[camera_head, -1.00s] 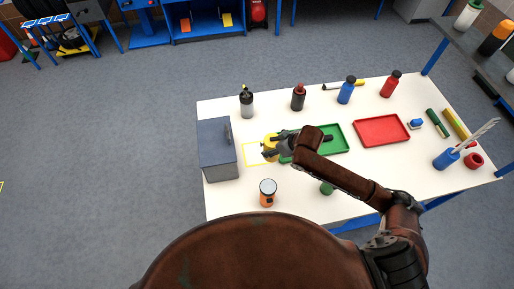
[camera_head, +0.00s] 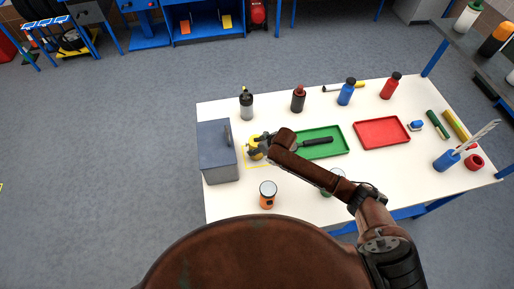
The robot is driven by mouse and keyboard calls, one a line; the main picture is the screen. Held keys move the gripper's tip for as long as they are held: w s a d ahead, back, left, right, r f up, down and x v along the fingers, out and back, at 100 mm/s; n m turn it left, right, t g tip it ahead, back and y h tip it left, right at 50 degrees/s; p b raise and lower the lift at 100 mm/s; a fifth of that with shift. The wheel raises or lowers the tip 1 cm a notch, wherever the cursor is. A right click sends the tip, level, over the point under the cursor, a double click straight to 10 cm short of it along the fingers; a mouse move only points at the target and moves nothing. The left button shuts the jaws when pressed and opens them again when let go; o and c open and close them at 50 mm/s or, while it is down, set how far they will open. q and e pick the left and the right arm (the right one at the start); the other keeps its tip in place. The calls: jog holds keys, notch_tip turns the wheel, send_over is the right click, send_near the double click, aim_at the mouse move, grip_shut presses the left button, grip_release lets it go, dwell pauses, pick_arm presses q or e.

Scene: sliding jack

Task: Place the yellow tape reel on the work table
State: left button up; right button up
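The yellow tape reel (camera_head: 253,152) is over the yellow outlined square (camera_head: 250,167) on the white work table (camera_head: 229,203), just right of the grey box. My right gripper (camera_head: 258,148) is at the reel, seen from above, and looks shut on it; its fingers and my arm cover part of the reel. I cannot tell whether the reel touches the table or hangs a little above it. My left gripper is not in view.
The grey box (camera_head: 218,160) stands close left of the reel. A green tray (camera_head: 333,148) with a black-handled tool (camera_head: 311,142) lies to the right, then a red tray (camera_head: 382,133). An orange can (camera_head: 267,195) stands in front; several bottles stand behind.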

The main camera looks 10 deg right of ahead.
jog(key=shift+f, duration=0.15)
jog(key=o, duration=1.4)
jog(key=p+v, duration=0.1)
jog(key=v, duration=1.1)
jog(key=shift+s, duration=0.1)
